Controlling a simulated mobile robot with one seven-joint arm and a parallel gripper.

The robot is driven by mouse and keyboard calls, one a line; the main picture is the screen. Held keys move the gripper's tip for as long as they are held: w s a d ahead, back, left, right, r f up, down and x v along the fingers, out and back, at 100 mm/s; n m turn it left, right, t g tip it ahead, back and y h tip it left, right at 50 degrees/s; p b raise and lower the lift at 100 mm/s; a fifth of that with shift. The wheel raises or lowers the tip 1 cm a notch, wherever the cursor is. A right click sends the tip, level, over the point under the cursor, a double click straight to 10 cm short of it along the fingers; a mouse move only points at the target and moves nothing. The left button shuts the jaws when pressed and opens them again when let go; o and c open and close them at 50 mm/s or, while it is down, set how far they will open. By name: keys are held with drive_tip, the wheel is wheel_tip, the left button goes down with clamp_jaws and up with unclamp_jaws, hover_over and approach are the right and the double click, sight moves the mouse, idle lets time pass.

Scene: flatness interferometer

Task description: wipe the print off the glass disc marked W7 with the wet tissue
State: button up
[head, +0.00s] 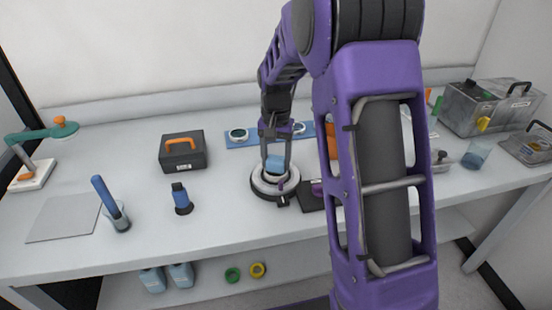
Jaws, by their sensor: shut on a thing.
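My gripper (275,160) points down near the middle of the bench. It is shut on a small light-blue piece (275,163), which looks like the wet tissue. The piece is right over a round, dark-rimmed holder with a pale ring (262,184). I cannot tell whether it touches the surface below. Any glass in the holder is mostly hidden by the gripper and tissue. Another round disc (239,134) lies on a blue strip (237,142) behind, and part of a further disc (299,128) shows to its right. No W7 mark or print is legible.
A dark box with an orange handle (183,151) and a blue-topped bottle (181,198) stand left of the holder. Further left are a cup with a blue stick (118,217) and a grey mat (62,218). A grey case (490,105) stands right. My arm hides the bench's right middle.

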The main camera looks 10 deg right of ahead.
drive_tip(key=shift+s+d+f, duration=0.1)
drive_tip(key=shift+d, duration=0.05)
drive_tip(key=shift+s+d, duration=0.2)
drive_tip(key=shift+d, duration=0.25)
drive_tip(key=shift+a, duration=0.1)
drive_tip(key=shift+w+a+p, duration=0.2)
drive_tip(key=shift+w+a, duration=0.1)
drive_tip(key=shift+a, duration=0.3)
drive_tip(key=shift+w+a+p, duration=0.2)
drive_tip(key=shift+w+a, duration=0.05)
drive_tip(key=shift+a, duration=0.3)
drive_tip(key=shift+s+d, duration=0.35)
drive_tip(key=shift+d, duration=0.35)
drive_tip(key=shift+d, duration=0.1)
